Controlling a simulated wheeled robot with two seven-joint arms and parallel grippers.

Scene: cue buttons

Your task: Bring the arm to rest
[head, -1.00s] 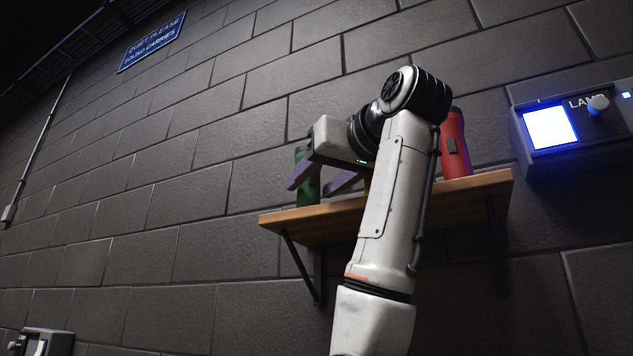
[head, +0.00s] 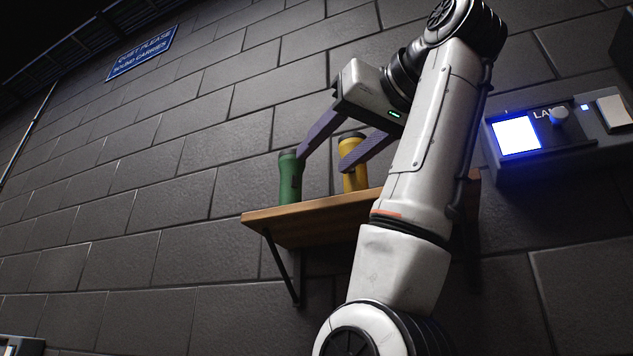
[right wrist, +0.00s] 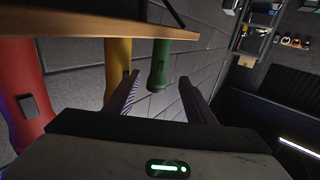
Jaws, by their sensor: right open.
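My right arm reaches up in front of a wall shelf in the head view. My right gripper (head: 325,160) is open and empty, its two purple-grey fingers spread and pointing left. In the head view the fingertips overlap the tops of a green bottle (head: 288,180) and a yellow bottle (head: 355,178); I cannot tell whether they touch. The right wrist view shows the green bottle (right wrist: 160,65) between the finger lines, the yellow bottle (right wrist: 117,65) beside one finger, and a red bottle (right wrist: 22,95) farther left. The red bottle is hidden in the head view. My left gripper is not in view.
The wooden shelf (head: 300,225) hangs on a dark block wall. A blue sign (head: 143,53) is high at the left. The wall left of the shelf is clear.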

